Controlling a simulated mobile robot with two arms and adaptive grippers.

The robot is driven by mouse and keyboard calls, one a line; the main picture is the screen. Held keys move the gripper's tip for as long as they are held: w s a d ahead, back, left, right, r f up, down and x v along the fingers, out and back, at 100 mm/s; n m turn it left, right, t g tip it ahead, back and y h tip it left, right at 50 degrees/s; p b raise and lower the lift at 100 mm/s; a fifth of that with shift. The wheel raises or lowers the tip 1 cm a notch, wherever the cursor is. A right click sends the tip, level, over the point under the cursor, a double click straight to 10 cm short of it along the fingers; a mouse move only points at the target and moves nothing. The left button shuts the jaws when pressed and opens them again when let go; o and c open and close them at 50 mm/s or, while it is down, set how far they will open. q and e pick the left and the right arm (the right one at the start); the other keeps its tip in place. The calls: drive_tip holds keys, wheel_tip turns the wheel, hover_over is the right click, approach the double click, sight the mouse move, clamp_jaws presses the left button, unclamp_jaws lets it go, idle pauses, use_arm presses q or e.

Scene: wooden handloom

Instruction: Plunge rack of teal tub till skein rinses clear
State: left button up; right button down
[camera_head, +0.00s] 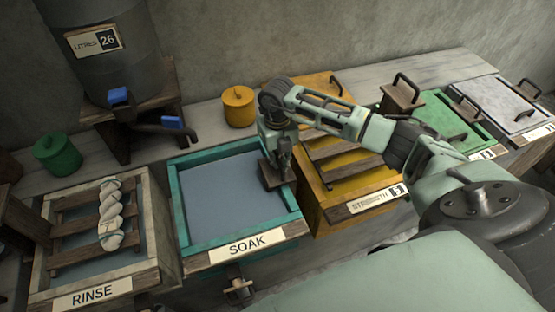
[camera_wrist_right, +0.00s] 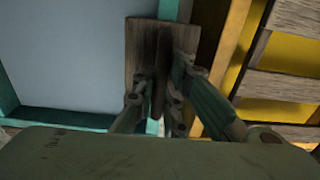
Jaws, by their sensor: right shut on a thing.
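The teal tub (camera_head: 178,205), labelled SOAK, stands in the middle, filled with flat grey-blue liquid. I see no rack or skein in it. A slatted wooden rack (camera_head: 70,228) sits in the RINSE tub (camera_head: 155,225) at left, with a pale twisted skein (camera_head: 110,215) lying across it. My right gripper (camera_head: 280,158) is at the teal tub's right side, shut on the dark handle of a small wooden block (camera_head: 272,182). In the right wrist view the block (camera_wrist_right: 140,40) overlaps the teal rim; its height above it is unclear. My left gripper is out of view.
A yellow tub (camera_head: 312,205) with wooden slats adjoins on the right, then green (camera_head: 440,115) and white (camera_head: 500,100) lidded tubs. A similar handled block (camera_head: 402,100) stands behind. A grey barrel (camera_head: 125,65) with blue-handled taps stands at back left. Yellow (camera_head: 238,107) and green (camera_head: 57,157) jars stand nearby.

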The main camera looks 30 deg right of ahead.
idle(0.6)
wheel_tip(320, 180, up, 6)
drive_tip(key=p, duration=0.4)
drive_tip(key=shift+f, duration=0.25)
wheel_tip(320, 180, up, 10)
drive_tip(key=p, duration=0.6)
drive_tip(key=shift+p, duration=0.3)
drive_tip(key=c, duration=0.6)
unclamp_jaws()
drive_tip(key=shift+f, duration=0.1)
drive_tip(key=shift+o, duration=0.2)
